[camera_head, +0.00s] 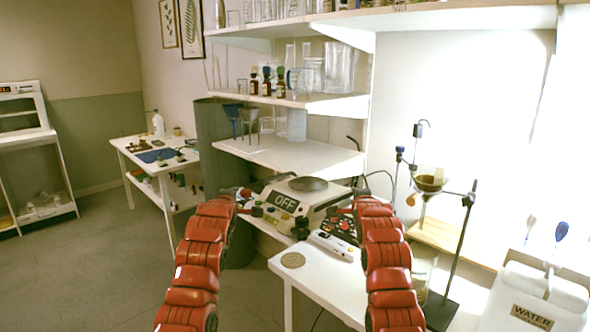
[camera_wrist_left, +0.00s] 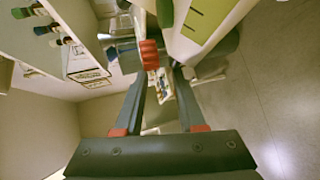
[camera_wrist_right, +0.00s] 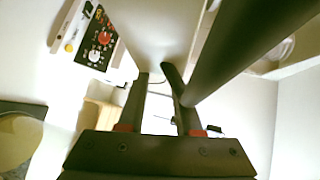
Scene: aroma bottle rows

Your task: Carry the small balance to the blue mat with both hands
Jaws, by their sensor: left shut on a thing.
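The small balance (camera_head: 325,207) is a pale box with a round dark pan on top and a dark "OFF" display. The blue mat (camera_head: 155,156) lies on the far white table at the left.
The near white table (camera_head: 335,290) holds a beige disc (camera_head: 293,260), a white device (camera_head: 331,246) and a black panel with knobs (camera_wrist_right: 98,40). A stand with a funnel (camera_head: 430,184) and a water container (camera_head: 540,298) are at the right. Shelves rise behind. Open floor is at the left.

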